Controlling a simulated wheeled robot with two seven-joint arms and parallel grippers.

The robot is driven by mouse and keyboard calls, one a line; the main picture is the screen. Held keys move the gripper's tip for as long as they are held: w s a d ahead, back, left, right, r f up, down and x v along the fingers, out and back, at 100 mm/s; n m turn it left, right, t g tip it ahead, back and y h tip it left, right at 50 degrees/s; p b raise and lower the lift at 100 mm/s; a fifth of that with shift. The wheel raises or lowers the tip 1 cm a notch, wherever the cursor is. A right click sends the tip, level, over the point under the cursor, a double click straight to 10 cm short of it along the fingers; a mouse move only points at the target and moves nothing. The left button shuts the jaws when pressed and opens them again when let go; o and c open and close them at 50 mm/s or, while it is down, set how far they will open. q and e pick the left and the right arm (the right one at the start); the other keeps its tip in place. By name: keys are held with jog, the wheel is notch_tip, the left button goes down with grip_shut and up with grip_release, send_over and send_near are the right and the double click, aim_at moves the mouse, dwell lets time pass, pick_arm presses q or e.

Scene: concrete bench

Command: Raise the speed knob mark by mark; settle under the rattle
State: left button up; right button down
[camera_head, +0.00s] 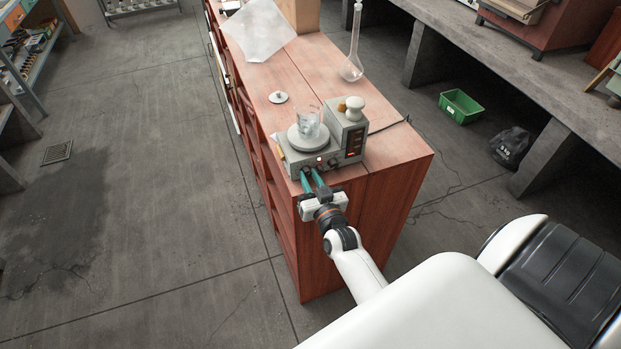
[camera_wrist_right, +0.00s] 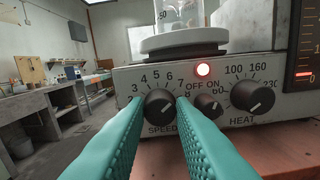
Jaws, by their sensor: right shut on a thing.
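The hotplate stirrer (camera_head: 309,163) stands on the reddish wooden bench, a glass beaker (camera_head: 308,121) on its round plate. In the right wrist view its front panel shows the black speed knob (camera_wrist_right: 159,106) with a numbered scale, an on/off switch knob (camera_wrist_right: 208,104), a lit red lamp (camera_wrist_right: 203,69) and the heat knob (camera_wrist_right: 252,95). My right gripper (camera_head: 310,179) is at the panel front, its teal fingers (camera_wrist_right: 170,125) shut on the speed knob from both sides. The knob's white pointer line slants up to the right. The left gripper is not in view.
A grey unit with a red display (camera_head: 352,139) stands at the stirrer's right, with a white-capped jar on top. A small white lidded disc (camera_head: 278,97), a long-necked flask (camera_head: 352,67) and a paper sheet (camera_head: 259,30) lie or stand farther back. The bench's right front is clear.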

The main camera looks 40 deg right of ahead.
jog(key=c, duration=1.5)
grip_release()
jog(key=shift+s+a+f, duration=0.1)
jog(key=shift+s, duration=0.3)
jog(key=b+v, duration=0.2)
jog(key=v, duration=0.9)
jog(key=shift+s+a, duration=0.1)
